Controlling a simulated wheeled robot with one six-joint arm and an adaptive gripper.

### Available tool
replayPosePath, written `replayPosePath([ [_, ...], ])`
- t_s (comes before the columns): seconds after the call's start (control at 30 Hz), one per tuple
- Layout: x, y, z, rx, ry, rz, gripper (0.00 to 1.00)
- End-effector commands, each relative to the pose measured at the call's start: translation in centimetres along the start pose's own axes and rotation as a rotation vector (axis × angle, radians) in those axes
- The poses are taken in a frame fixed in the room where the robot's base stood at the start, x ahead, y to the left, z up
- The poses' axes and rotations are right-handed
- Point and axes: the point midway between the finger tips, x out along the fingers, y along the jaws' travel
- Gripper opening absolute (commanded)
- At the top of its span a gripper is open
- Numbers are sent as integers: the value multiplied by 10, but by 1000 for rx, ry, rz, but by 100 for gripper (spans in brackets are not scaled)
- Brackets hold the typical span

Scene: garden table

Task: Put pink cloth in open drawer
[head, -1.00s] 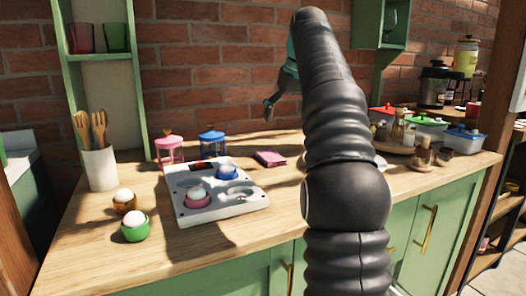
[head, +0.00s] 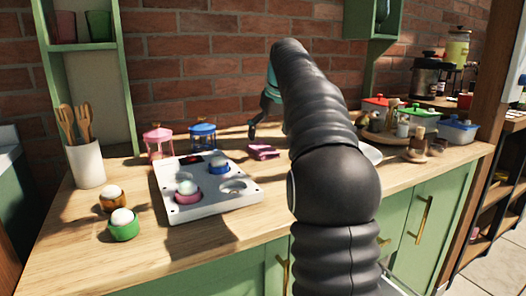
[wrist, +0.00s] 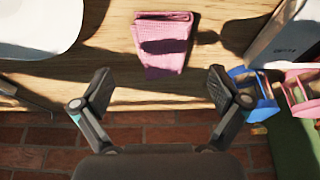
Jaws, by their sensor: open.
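The pink cloth (head: 263,152) lies folded on the wooden counter near the brick wall, right of the blue-lidded jar. In the wrist view the pink cloth (wrist: 162,42) lies flat, with a dark shadow across it. My gripper (wrist: 166,90) is open and empty, its two fingers spread on either side of the cloth's near edge in the picture, not touching it. In the head view my gripper (head: 254,132) is just above and behind the cloth, partly hidden by my arm.
A white tray (head: 245,200) with egg cups stands left of the cloth. The pink jar (head: 159,143) and blue jar (head: 203,136) stand behind it. A white plate (head: 370,153) is right of my arm. Lidded containers (head: 458,131) and bottles crowd the right end.

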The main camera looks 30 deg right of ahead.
Motion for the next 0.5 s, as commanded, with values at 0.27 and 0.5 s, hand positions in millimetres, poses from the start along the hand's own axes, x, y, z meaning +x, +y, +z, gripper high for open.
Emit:
replayPosePath([
  [0.27,39,-2,3,-1,-2,-1,98],
  [0.5,46,-2,3,0,-1,0,98],
])
